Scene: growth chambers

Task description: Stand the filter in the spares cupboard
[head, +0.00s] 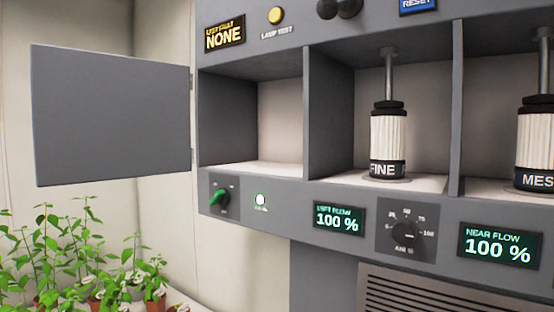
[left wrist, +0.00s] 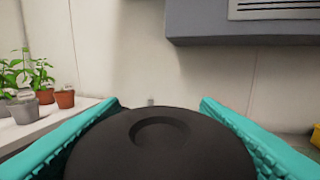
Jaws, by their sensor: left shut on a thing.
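My left gripper (left wrist: 160,104) shows in the left wrist view as two teal fingers, shut on a round black part with a shallow round recess (left wrist: 160,145). This looks like the end cap of the filter; the rest of it is hidden. The head view shows neither gripper nor the held filter. In the head view, an empty compartment (head: 280,120) stands open at the left of the grey cabinet, its grey door (head: 110,115) swung out to the left. No label names it as the spares cupboard. My right gripper is in neither view.
The middle bay holds a filter marked FINE (head: 388,138) on a rod; the right bay holds one marked MES (head: 537,140), partly cut off. Below are a green knob (head: 218,197) and displays reading 100 %. Potted plants (head: 85,255) stand at lower left.

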